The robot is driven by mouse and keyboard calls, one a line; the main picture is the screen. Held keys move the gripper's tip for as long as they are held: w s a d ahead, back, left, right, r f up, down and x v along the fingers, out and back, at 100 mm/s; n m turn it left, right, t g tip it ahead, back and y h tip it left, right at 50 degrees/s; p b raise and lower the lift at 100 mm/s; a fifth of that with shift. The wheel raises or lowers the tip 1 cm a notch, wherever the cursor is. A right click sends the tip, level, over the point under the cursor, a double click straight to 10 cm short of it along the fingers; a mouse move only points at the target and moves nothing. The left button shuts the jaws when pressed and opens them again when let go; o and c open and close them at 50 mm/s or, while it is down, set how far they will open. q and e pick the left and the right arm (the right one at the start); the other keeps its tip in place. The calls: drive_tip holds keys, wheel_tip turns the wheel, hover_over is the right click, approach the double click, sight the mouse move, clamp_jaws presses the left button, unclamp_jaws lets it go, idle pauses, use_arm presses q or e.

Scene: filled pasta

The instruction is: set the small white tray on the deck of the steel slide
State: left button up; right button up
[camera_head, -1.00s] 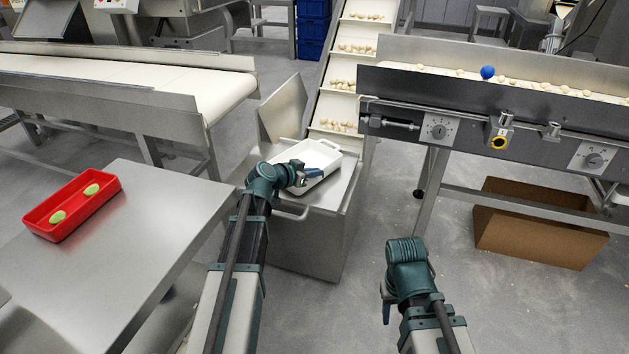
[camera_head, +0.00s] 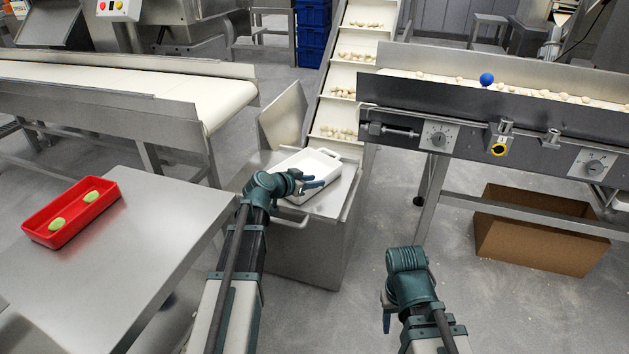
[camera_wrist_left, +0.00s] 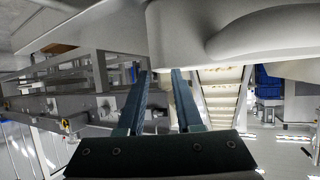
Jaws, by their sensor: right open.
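The small white tray (camera_head: 327,161) lies on the deck (camera_head: 335,200) of the steel slide, in front of the inclined belt. My left gripper (camera_head: 316,184) is at the tray's near side, its fingers spread. In the left wrist view, the fingers (camera_wrist_left: 160,80) stand apart with a gap between them, and the pale tray (camera_wrist_left: 190,30) fills the top, close beyond the tips. I cannot tell whether a finger touches it. My right gripper (camera_head: 386,310) hangs open and empty over the floor, largely hidden by its wrist.
A red tray (camera_head: 72,222) with two green pieces sits on the steel table (camera_head: 150,240) at left. A conveyor (camera_head: 450,100) with a blue ball (camera_head: 487,79) stands at right, above a cardboard box (camera_head: 530,235). The slide has a raised steel plate (camera_head: 283,115) and a front handle (camera_head: 290,222).

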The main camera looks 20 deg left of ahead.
use_arm(q)
drive_tip(key=p+v, duration=0.4)
drive_tip(key=v, duration=0.6)
drive_tip(key=shift+d, duration=0.1)
drive_tip(key=shift+s+a+r, duration=0.25)
drive_tip(key=shift+s+a, duration=0.05)
drive_tip(key=shift+s, duration=0.25)
drive_tip(key=shift+d, duration=0.1)
drive_tip(key=s+d+f+m+g, duration=0.1)
drive_tip(key=s+d+f+g, duration=0.3)
drive_tip(key=d, duration=0.5)
drive_tip(key=s+d+f+g, duration=0.3)
drive_tip(key=s+d+f, duration=0.2)
drive_tip(key=d, duration=0.3)
drive_tip(key=s+d+f+n+g+y, duration=0.1)
drive_tip(key=s+d+g+y, duration=0.1)
drive_tip(key=s, duration=0.4)
drive_tip(key=s+d+f+n+g+y, duration=0.1)
drive_tip(key=s+d+f+g+y, duration=0.1)
drive_tip(key=s+y, duration=0.2)
drive_tip(key=s, duration=0.3)
drive_tip(key=shift+d+g+y, duration=0.3)
drive_tip(key=shift+d+g, duration=0.1)
drive_tip(key=shift+f+p, duration=0.1)
drive_tip(key=shift+p, duration=0.2)
